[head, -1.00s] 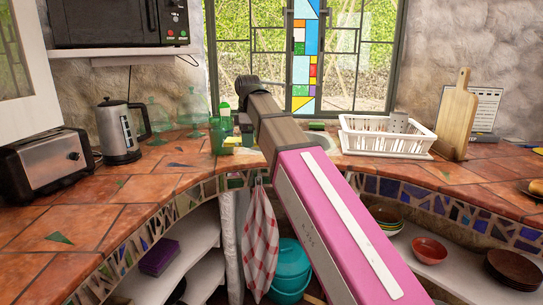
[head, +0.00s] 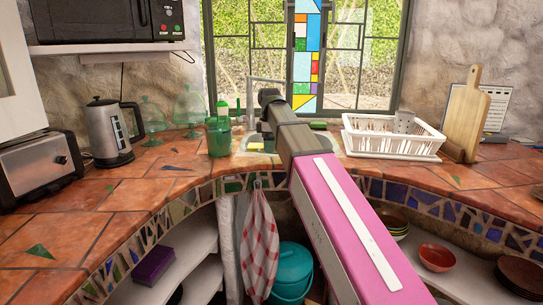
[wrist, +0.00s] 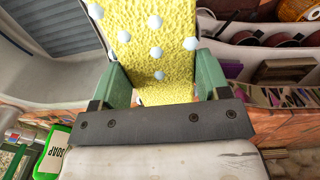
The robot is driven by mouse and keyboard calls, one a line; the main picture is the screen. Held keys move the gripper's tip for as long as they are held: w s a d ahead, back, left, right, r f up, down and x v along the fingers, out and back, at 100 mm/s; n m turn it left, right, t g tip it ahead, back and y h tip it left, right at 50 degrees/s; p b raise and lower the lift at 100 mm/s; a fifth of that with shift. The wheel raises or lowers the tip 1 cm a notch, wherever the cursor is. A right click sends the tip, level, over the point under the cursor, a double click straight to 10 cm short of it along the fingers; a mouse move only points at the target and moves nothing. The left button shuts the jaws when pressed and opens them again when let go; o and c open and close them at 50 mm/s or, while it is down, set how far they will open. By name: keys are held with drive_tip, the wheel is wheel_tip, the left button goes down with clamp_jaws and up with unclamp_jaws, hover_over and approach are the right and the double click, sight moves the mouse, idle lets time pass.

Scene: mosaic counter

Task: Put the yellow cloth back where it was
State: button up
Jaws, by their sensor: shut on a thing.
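The yellow cloth (wrist: 160,45), with pale raised dots, is between the two green fingers of my gripper (wrist: 158,62) in the wrist view. My gripper is shut on it, and the cloth stretches past the fingertips. In the head view my arm reaches over the counter to the sink area below the window, and my gripper is mostly hidden behind the arm. A small yellow patch (head: 255,147) beside the arm there looks like part of the cloth. The grey sink (wrist: 45,45) lies to the left of the cloth in the wrist view.
A checked towel (head: 260,240) hangs below. Tiles (head: 85,215) at left are mostly clear.

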sight(272, 161)
drive_tip(key=shift+w+d+f, duration=0.35)
drive_tip(key=shift+w, duration=0.05)
drive_tip(key=shift+f, duration=2)
drive_tip(key=shift+f, duration=0.1)
drive_tip(key=o, duration=1)
wheel_tip(272, 161, up, 12)
drive_tip(key=shift+r, duration=0.15)
